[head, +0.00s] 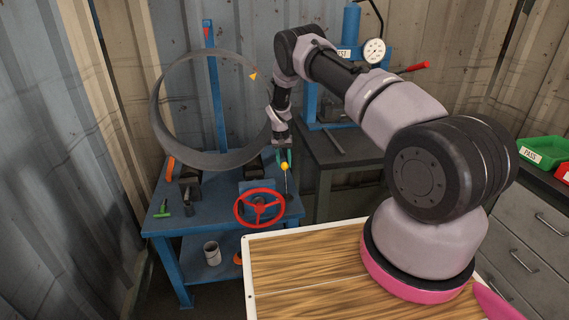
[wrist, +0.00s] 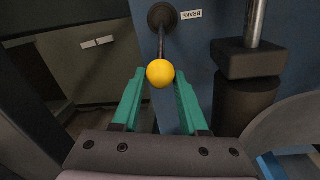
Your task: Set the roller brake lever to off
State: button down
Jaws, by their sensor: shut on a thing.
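In the head view my gripper (head: 284,158) reaches down to the knob from above. Any on or off marking is not readable.
A large grey pipe ring (head: 163,130) stands on the blue bench (head: 215,210). A red handwheel (head: 259,208) sits just left of the lever. A metal post with a dark block (wrist: 247,58) stands right of the lever in the wrist view. A press with a gauge (head: 374,51) stands behind.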

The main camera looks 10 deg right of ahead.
jog(key=shift+c, duration=2.2)
grip_release()
jog(key=shift+a, duration=0.2)
notch_tip(320, 180, up, 11)
jog(key=shift+a+f, duration=0.15)
jog(key=shift+a, duration=0.3)
jog(key=shift+w, duration=0.1)
jog(key=s+d+r+t+y, duration=0.1)
jog(key=s+r, duration=0.1)
jog(key=r, duration=0.9)
jog(key=s+d+r+t, duration=0.1)
jog(key=s+d+r, duration=0.1)
jog(key=r, duration=0.8)
jog(key=s+d+r+m+t+y, duration=0.1)
jog(key=s+r, duration=0.4)
jog(key=r, duration=0.3)
jog(key=s+d+r, duration=0.1)
jog(key=s+r, duration=0.4)
jog(key=r, duration=0.2)
jog(key=s+d+r+t+y, duration=0.1)
jog(key=s+r, duration=0.3)
jog(key=s, duration=0.3)
jog(key=s+r+t, duration=0.1)
jog(key=s+r, duration=0.3)
jog(key=s, duration=0.2)
jog(key=s+t, duration=0.2)
jog(key=s, duration=1.5)
jog(key=shift+s+d+r, duration=0.2)
jog(key=shift+d+r, duration=0.05)
